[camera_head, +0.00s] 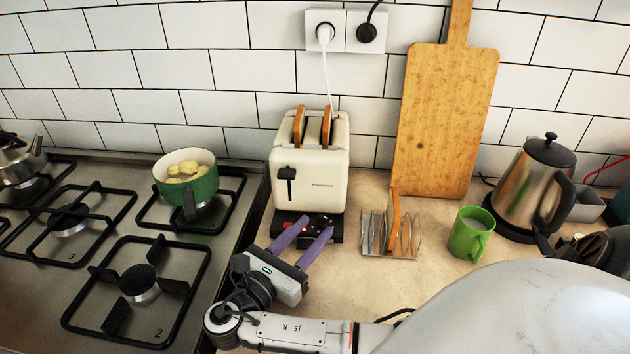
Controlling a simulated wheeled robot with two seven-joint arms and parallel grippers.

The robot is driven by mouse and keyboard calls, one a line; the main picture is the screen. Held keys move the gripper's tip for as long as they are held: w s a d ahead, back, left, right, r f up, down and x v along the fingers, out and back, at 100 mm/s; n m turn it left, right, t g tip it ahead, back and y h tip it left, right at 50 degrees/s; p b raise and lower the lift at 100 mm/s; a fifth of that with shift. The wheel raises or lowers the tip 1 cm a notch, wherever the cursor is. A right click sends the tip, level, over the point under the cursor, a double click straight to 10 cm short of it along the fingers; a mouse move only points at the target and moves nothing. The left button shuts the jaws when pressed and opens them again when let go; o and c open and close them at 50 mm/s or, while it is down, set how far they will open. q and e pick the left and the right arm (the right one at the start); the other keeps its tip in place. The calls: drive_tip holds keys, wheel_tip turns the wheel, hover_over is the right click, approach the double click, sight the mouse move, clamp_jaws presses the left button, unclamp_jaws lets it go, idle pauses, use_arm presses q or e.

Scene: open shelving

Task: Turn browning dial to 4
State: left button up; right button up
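The cream toaster (325,185) stands against the tiled wall with two brown bread slices (326,125) in its slots and a black lever (286,182) on its front. Its dark control base (337,238) sits at the bottom, with a small reddish light at its left part. My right gripper (317,226) is at this base, its two purple fingers apart and pointing at the toaster front. The browning dial is mostly hidden by the fingers, and its setting cannot be read. I cannot tell whether the fingers touch it. My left gripper is not in view.
A wire toast rack (408,240) holding a slice, a green mug (468,236) and a metal kettle (530,190) stand to the right. A wooden board (440,120) leans on the wall. The gas hob (105,235) with a green pot (190,187) is left.

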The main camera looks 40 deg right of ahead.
sight(320, 220)
drive_tip(key=shift+x, duration=1.2)
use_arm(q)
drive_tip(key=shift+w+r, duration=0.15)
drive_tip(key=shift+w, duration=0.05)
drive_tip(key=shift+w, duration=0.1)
use_arm(e)
clamp_jaws()
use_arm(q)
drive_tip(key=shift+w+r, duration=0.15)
use_arm(e)
drive_tip(key=shift+w+a+m+g, duration=0.1)
drive_tip(key=shift+m+g, duration=0.2)
drive_tip(key=shift+g, duration=0.2)
